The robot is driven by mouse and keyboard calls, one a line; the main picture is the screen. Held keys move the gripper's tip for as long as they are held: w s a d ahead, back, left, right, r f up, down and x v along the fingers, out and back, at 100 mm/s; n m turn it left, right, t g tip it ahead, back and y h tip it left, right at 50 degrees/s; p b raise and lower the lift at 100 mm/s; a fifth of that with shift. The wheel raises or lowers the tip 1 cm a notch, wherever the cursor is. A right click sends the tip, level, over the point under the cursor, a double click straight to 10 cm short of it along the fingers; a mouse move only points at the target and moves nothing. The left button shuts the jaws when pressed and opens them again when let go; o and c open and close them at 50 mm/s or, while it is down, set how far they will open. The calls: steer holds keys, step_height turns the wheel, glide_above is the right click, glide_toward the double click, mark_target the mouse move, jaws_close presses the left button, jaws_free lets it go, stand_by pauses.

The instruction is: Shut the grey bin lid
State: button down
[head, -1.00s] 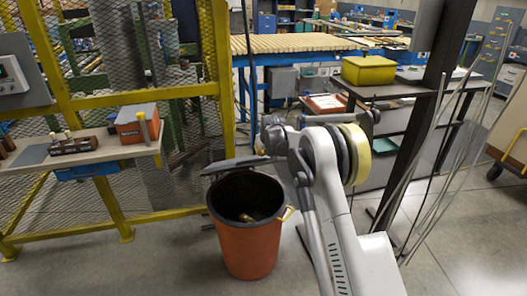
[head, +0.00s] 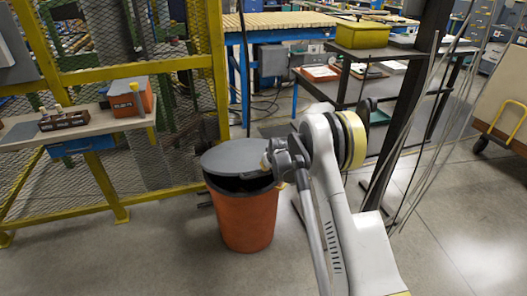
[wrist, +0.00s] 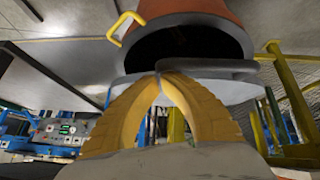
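The orange-red bin (head: 246,218) stands on the floor in the middle of the head view. Its grey lid (head: 232,156) is tilted over the mouth, partly closed, with a dark gap at the front. In the wrist view the bin (wrist: 205,10) is at the top, its dark mouth open beside the lid (wrist: 215,90). My gripper (head: 268,162) is at the right side of the lid in the head view. In the wrist view the yellow fingertips of my gripper (wrist: 160,76) meet at the lid's edge, with nothing visible between them; contact is unclear.
A yellow mesh fence (head: 120,64) stands behind and left of the bin, with a shelf (head: 75,131) carrying an orange-red box (head: 126,101). A dark shelf rack (head: 370,95) with a yellow bin (head: 362,35) stands behind at right. The floor in front is clear.

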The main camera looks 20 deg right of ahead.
steer(key=f, duration=0.4)
steer(key=s+f, duration=0.1)
steer(key=f, duration=0.3)
steer(key=s+f, duration=0.1)
steer(key=f, duration=0.3)
steer(key=shift+s+f, duration=0.25)
steer(key=shift+f, duration=0.1)
steer(key=shift+r, duration=0.1)
